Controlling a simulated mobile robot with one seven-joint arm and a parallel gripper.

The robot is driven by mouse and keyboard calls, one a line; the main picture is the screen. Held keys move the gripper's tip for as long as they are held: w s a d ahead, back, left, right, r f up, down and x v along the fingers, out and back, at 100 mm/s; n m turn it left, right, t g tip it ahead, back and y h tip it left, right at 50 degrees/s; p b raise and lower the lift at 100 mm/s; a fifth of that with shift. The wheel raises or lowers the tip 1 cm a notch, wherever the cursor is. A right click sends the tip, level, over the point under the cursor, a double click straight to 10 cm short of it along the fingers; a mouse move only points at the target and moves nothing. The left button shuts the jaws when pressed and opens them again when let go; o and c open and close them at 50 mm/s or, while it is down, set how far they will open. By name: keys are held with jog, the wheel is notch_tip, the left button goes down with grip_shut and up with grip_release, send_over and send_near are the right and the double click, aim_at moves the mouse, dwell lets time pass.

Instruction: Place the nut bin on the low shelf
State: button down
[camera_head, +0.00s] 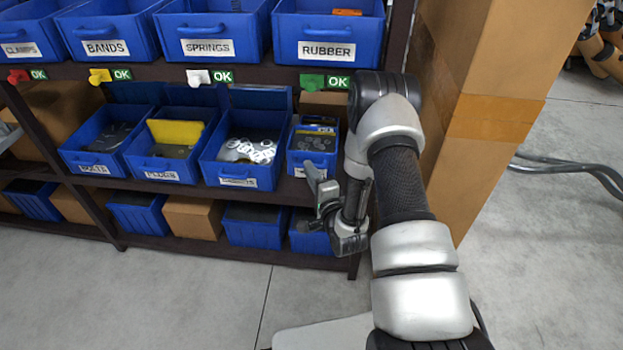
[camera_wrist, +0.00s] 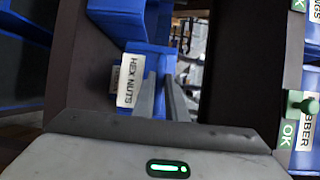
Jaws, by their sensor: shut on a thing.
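The nut bin is a small blue bin (camera_head: 300,160) at the right end of the middle row in the head view, with dark contents. Its label is partly hidden there by my gripper. In the wrist view the blue bin (camera_wrist: 150,48) carries a white HEX NUTS label (camera_wrist: 130,80). My gripper (camera_head: 322,190) is at the front of the bin, and its fingers (camera_wrist: 163,98) are shut on it next to the label. The bin looks level on or just above the shelf (camera_head: 270,190); I cannot tell whether it touches.
Blue bins of bolts, plugs and gaskets (camera_head: 240,150) stand left of it. A rubber bin (camera_head: 328,38) is on the shelf above. More blue bins and cardboard boxes (camera_head: 192,217) fill the bottom level. A tall cardboard stack (camera_head: 490,130) stands close right of my arm.

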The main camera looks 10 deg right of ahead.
notch_tip(320, 180, down, 10)
jog(key=b, duration=0.2)
jog(key=shift+b, duration=0.4)
jog(key=c, duration=1.8)
grip_release()
jog(key=shift+s, duration=0.15)
